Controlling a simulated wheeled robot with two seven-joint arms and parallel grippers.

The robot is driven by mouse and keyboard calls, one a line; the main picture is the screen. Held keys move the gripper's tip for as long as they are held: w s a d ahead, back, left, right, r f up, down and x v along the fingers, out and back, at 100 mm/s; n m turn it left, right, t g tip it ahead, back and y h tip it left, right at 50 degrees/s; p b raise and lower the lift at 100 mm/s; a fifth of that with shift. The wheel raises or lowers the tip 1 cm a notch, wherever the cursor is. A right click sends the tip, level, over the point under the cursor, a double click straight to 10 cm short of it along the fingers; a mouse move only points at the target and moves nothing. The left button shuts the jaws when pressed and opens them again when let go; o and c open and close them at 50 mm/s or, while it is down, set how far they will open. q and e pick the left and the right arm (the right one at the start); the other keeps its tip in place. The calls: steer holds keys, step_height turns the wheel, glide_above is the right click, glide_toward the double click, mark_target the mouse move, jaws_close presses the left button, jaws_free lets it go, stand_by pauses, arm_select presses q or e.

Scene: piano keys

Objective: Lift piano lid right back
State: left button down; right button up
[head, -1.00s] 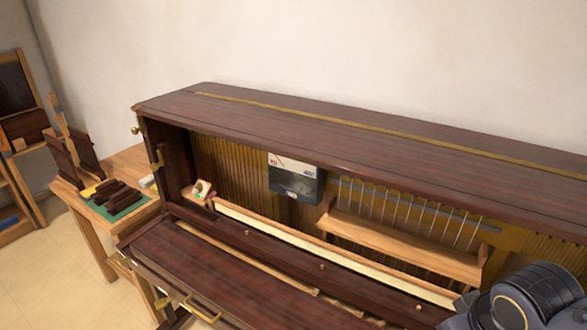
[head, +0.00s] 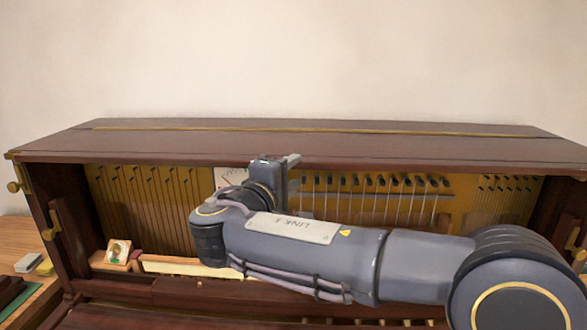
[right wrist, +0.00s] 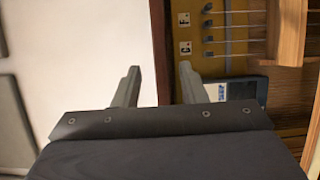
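The piano lid (head: 430,148) is a long dark brown panel lying flat, closed, on top of the upright piano, with a brass hinge strip (head: 330,128) along it. My right gripper (head: 288,160) is at the lid's front edge, near the middle of its length. In the right wrist view the gripper (right wrist: 158,85) is open, with the dark lid edge (right wrist: 159,40) showing between its two fingers. I cannot tell whether either finger touches it. My right arm hides part of the piano's inside. My left gripper is not in view.
The piano's front is open, showing strings and hammers (head: 380,190). A small framed item (head: 118,252) sits on the left ledge. A side table (head: 18,240) holds small blocks. A plain wall stands behind.

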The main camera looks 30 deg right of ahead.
mark_target(303, 166)
steer(key=x, duration=0.6)
steer(key=shift+w+d+p, duration=0.15)
steer(key=shift+d+p, duration=0.15)
steer(key=shift+p, duration=0.1)
jaws_close()
